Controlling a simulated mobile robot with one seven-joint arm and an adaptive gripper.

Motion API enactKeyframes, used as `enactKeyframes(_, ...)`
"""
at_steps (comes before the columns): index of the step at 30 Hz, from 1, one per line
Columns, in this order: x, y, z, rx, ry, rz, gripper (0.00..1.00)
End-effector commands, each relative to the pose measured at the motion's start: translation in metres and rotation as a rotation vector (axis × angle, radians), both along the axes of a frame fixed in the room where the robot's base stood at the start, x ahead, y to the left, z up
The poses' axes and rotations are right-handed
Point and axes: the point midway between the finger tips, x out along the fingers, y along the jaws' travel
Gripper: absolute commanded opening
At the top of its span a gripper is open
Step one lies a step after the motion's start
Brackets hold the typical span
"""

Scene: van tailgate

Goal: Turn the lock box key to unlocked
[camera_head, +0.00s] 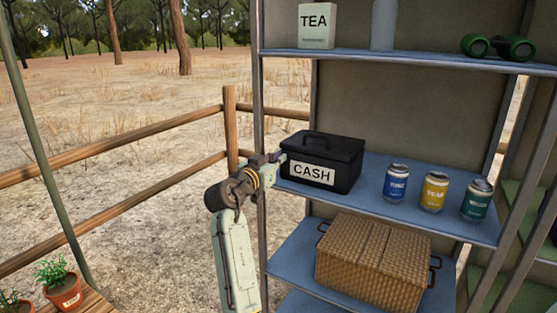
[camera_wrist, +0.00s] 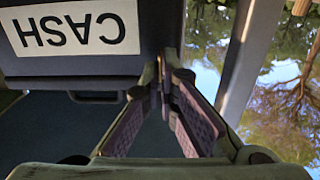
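The black lock box (camera_head: 335,150), with a white CASH label and a top handle, stands on the middle blue shelf. It also shows upside down in the wrist view (camera_wrist: 150,60). My gripper (camera_head: 280,157) is at the box's left end, its tips close to or touching it. In the wrist view my gripper's fingers (camera_wrist: 168,78) run up beside the box's edge, right of the label, with their tips close together. I cannot make out a key; the fingertips hide that spot. Whether they hold anything cannot be told.
Blue, yellow and green cans (camera_head: 434,192) stand right of the box. A wicker basket (camera_head: 372,255) sits on the shelf below. A shelf post (camera_head: 261,110) rises close to my gripper. A TEA box (camera_head: 316,26) and green binoculars (camera_head: 497,47) are on the top shelf.

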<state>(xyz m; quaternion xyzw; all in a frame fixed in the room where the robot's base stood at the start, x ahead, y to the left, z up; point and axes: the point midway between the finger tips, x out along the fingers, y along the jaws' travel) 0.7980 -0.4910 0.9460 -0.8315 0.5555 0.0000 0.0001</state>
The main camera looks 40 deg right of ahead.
Motion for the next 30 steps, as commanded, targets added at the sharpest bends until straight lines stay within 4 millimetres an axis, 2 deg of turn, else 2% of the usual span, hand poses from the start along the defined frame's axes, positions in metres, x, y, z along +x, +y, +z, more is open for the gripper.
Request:
enactKeyframes(11, 0.0013, 0.0006, 0.0003, -0.035, 0.088, 0.000, 0.00)
enactKeyframes(30, 0.0064, 0.0028, -0.0005, -0.250, 0.612, 0.001, 0.00)
